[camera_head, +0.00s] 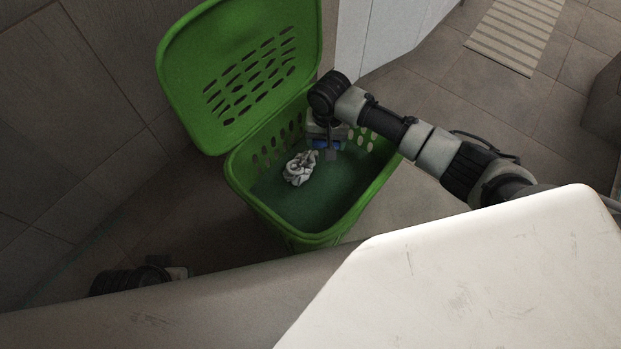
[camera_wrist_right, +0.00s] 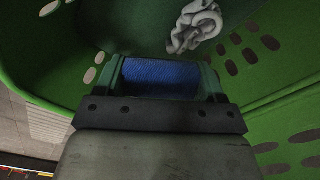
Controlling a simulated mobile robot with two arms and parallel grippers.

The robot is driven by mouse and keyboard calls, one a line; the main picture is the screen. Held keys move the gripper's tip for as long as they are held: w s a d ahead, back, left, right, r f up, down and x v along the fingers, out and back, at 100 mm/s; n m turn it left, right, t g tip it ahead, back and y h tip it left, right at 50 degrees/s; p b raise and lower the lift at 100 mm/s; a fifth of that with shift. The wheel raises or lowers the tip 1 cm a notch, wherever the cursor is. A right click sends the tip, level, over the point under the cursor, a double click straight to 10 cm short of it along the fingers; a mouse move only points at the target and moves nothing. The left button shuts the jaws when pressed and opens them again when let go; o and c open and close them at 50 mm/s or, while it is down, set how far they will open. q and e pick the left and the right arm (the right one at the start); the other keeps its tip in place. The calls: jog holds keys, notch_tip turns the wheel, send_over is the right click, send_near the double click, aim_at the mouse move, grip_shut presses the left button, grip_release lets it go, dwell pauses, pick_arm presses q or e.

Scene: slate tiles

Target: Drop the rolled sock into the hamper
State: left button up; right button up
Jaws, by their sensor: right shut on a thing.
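The green hamper (camera_head: 236,178) stands with its lid (camera_head: 190,105) open, tipped back to the left. My right gripper (camera_head: 327,148) is over the hamper's opening, toward its far side, and points down. It is shut on the rolled sock (camera_wrist_right: 160,80), a blue ribbed roll between the two fingers in the right wrist view. Only a small blue part of the sock shows in the head view (camera_head: 320,144); the gripper hides the rest. My left gripper (camera_head: 177,273) is low at the left, outside the hamper, mostly hidden; its jaws cannot be made out.
A crumpled white cloth (camera_head: 299,168) lies inside the hamper, left of the held sock; it also shows in the right wrist view (camera_wrist_right: 196,26). A white surface (camera_head: 490,270) fills the lower right. A striped mat (camera_head: 515,35) lies on the tiled floor at upper right.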

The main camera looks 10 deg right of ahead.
pick_arm(q)
jog(key=shift+s+r, duration=0.1)
jog(key=shift+r, duration=0.1)
pick_arm(e)
jog(key=o, duration=1)
jog(key=shift+r, duration=0.15)
notch_tip(320, 180, up, 3)
jog(key=shift+f+p, duration=0.15)
jog(key=shift+p, duration=0.55)
notch_tip(320, 180, up, 7)
jog(key=shift+f+p, duration=0.15)
jog(key=shift+p, duration=0.9)
pick_arm(q)
jog(key=x, duration=0.8)
jog(key=shift+s+f+g, duration=0.25)
jog(key=shift+f+g, duration=0.05)
jog(key=shift+f, duration=0.15)
pick_arm(e)
jog(key=shift+r, duration=0.5)
pick_arm(q)
jog(key=shift+d, duration=0.1)
pick_arm(e)
jog(key=shift+f, duration=0.1)
